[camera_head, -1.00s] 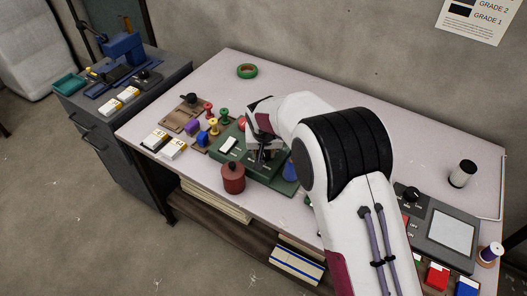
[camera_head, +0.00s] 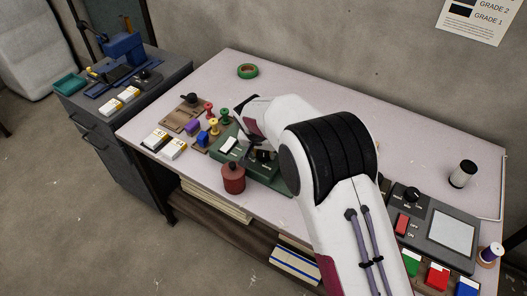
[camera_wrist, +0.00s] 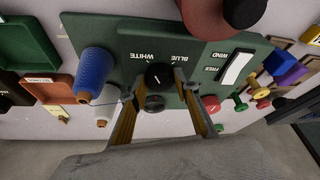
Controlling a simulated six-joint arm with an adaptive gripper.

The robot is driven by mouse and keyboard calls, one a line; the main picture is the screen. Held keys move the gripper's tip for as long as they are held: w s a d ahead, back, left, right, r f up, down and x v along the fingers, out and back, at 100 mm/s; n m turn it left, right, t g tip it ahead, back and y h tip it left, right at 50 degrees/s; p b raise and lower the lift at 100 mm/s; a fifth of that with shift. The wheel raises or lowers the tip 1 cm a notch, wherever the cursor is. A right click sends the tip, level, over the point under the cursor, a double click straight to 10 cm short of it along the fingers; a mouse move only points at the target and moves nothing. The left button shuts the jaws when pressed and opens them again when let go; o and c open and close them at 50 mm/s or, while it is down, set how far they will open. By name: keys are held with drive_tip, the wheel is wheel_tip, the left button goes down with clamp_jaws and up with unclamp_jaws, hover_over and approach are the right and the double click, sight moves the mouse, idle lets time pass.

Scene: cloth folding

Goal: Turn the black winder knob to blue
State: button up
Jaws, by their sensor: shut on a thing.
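The black winder knob (camera_wrist: 158,76) sits on the green winder panel (camera_wrist: 125,45), below the printed words WHITE and BLUE in the wrist view. A small pale mark shows on its face, but I cannot tell clearly which word it points to. My gripper (camera_wrist: 155,88) has one finger on each side of the knob and is shut on it.
A white rocker switch (camera_wrist: 236,68), marked WIND and FREE, is beside the knob. A blue thread spool (camera_wrist: 93,72) stands at the other side. A dark red round container (camera_head: 233,178) stands at the winder's front. Small coloured spools stand to the left.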

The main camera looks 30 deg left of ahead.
drive_tip(key=shift+a+m+h, duration=0.1)
drive_tip(key=shift+m+h, duration=0.5)
drive_tip(key=shift+m, duration=0.95)
drive_tip(key=shift+a+m+h, duration=0.1)
drive_tip(key=shift+m+h, duration=0.5)
drive_tip(key=shift+m, duration=0.95)
drive_tip(key=o, duration=1.1)
drive_tip(key=shift+d, duration=0.1)
drive_tip(key=shift+d+n+y, duration=0.1)
drive_tip(key=shift+n+y, duration=0.7)
drive_tip(key=shift+n, duration=1.3)
drive_tip(key=shift+n+y, duration=0.6)
drive_tip(key=shift+n, duration=0.7)
drive_tip(key=shift+d+n+g+y, duration=0.1)
drive_tip(key=shift+n+g+y, duration=0.25)
drive_tip(key=shift+n, duration=0.75)
